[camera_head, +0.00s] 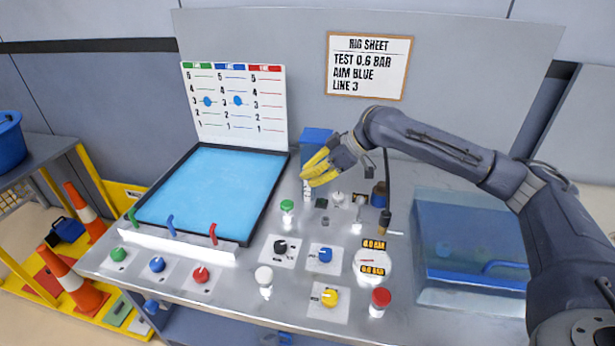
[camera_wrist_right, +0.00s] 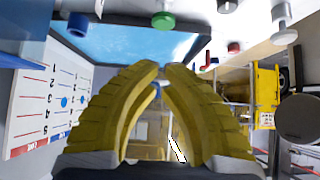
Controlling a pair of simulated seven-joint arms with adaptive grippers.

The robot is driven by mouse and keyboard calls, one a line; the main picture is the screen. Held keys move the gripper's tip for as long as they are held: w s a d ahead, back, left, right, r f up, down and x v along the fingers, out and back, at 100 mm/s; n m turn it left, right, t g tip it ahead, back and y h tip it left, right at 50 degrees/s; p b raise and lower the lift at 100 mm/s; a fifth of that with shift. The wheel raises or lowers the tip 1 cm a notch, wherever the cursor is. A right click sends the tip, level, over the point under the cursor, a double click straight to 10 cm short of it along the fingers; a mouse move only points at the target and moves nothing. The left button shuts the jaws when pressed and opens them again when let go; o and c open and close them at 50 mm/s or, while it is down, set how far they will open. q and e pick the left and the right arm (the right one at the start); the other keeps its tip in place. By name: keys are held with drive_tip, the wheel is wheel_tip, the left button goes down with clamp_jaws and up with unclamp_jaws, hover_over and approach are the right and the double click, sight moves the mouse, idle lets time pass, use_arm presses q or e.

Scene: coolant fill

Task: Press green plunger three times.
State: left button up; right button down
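The green plunger (camera_head: 287,206) stands upright on the metal bench in front of the blue tray's right corner. Its green cap also shows near the top of the wrist view (camera_wrist_right: 163,21). My right gripper (camera_head: 306,177) is above the bench, behind and slightly right of the green plunger, and apart from it. Its yellow fingers point left. In the wrist view the fingertips (camera_wrist_right: 166,70) nearly meet, with nothing held between them. My left gripper is in neither view.
A white plunger (camera_head: 265,276) and a red plunger (camera_head: 380,298) stand nearer the front. Black, blue (camera_head: 325,255) and yellow (camera_head: 330,297) knobs sit between them. A gauge (camera_head: 371,264) is to the right. A blue box (camera_head: 316,140) stands behind my gripper.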

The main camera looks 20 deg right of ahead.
idle(0.5)
wheel_tip(320, 180, up, 3)
drive_tip(key=shift+s+f, duration=0.1)
idle(0.3)
hover_over(287, 203)
wheel_tip(287, 203, down, 7)
drive_tip(key=shift+s+d+r, duration=0.1)
drive_tip(key=shift+s+r, duration=0.05)
drive_tip(key=shift+r, duration=0.05)
wheel_tip(287, 203, down, 3)
drive_tip(key=shift+f, duration=0.75)
